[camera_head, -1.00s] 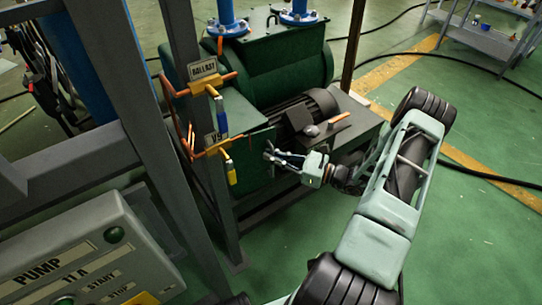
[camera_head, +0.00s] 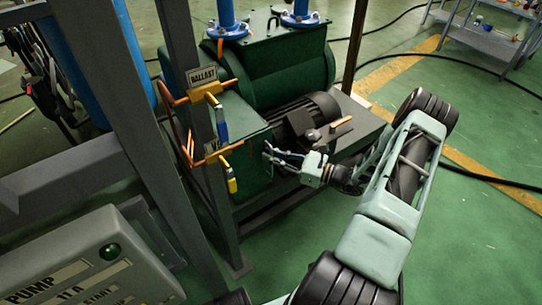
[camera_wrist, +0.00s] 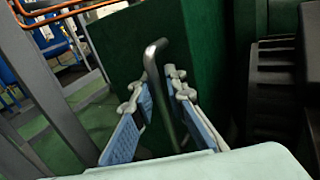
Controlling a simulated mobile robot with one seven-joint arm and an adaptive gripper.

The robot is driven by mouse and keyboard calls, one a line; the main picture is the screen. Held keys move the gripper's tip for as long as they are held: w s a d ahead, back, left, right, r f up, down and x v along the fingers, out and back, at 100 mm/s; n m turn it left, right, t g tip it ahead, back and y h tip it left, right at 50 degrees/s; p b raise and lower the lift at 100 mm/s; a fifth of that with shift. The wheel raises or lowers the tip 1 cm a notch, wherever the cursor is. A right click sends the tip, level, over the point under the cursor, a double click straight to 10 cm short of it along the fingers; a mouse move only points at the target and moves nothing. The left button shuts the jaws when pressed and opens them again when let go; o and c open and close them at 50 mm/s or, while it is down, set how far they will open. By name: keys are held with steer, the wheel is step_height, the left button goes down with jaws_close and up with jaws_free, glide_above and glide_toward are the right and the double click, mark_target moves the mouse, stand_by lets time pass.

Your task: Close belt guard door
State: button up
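The belt guard is the dark green box (camera_head: 252,139) at the end of the pump, and its green face also fills the middle of the wrist view (camera_wrist: 120,45). I cannot tell how far its door stands from closed. A grey bent bar handle (camera_wrist: 152,62) stands in front of the green face. My gripper (camera_head: 268,152) is beside the right edge of the green box. In the wrist view its two blue-padded fingers (camera_wrist: 157,97) are spread on either side of the bar, with gaps visible. The lower end of the bar is hidden behind my wrist.
A black motor (camera_head: 305,115) lies right behind my gripper. Orange pipes with yellow valves (camera_head: 207,92) and a grey post (camera_head: 212,190) stand to the left. A pump control box (camera_head: 150,280) is at the lower left. Green floor is free at the lower right.

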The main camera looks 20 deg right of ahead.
steer(key=shift+o, duration=0.2)
steer(key=v, duration=1.2)
